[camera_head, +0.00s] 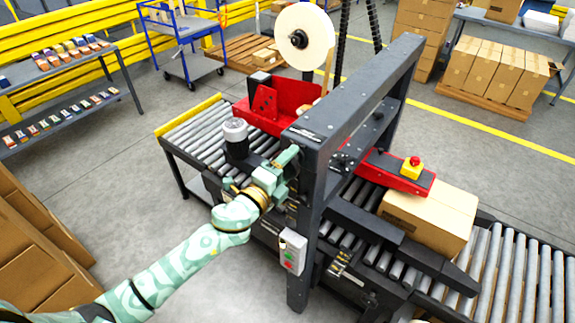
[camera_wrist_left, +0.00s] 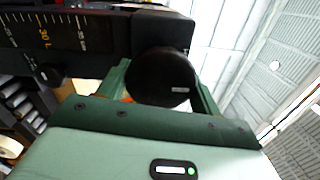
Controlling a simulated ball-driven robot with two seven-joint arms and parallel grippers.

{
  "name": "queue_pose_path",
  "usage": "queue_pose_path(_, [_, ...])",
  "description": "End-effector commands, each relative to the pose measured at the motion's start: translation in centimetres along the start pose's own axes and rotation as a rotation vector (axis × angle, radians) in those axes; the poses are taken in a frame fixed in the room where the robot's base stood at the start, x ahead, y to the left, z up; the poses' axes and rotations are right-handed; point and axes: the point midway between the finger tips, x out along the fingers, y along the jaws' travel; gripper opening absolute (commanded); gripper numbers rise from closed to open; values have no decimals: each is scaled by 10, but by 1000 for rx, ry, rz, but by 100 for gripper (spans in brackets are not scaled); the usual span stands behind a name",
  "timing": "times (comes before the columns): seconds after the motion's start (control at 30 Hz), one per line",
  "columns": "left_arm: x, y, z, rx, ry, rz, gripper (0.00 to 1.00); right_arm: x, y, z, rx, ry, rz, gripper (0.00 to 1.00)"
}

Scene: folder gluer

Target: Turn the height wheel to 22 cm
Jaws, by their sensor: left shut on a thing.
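The height wheel is a round black knob (camera_wrist_left: 162,78) in the middle of the left wrist view, with a small pale mark on its face. My left gripper (camera_head: 288,160) is at the near post of the machine's dark frame (camera_head: 318,150) in the head view. In the left wrist view its two green fingers (camera_wrist_left: 160,92) stand on either side of the knob, shut on it. A dark scale (camera_wrist_left: 45,35) with pale ticks and a yellow 30 shows at upper left; I cannot read the setting. In the head view the gripper hides the wheel. My right gripper is not in view.
A smaller black knob (camera_wrist_left: 50,73) sits below the scale. A carton (camera_head: 432,215) lies on the roller conveyor (camera_head: 515,270) at right. A control box (camera_head: 292,250) with buttons hangs on the near post. A yellow emergency stop (camera_head: 411,168) sits on the red beam.

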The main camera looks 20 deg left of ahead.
Motion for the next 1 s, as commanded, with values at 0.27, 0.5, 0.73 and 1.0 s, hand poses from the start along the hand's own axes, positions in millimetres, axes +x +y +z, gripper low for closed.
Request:
queue_pose_path(0.27, [0, 1, 0, 30, 2, 2, 42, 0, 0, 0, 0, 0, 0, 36])
queue_pose_path(0.5, [0, 1, 0, 29, 2, 2, 42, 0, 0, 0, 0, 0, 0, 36])
queue_pose_path(0.73, [0, 1, 0, 28, 2, 1, 86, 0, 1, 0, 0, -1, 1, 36])
queue_pose_path(1.0, [-5, 1, 0, 28, 1, 1, 86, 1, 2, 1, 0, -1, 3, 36])
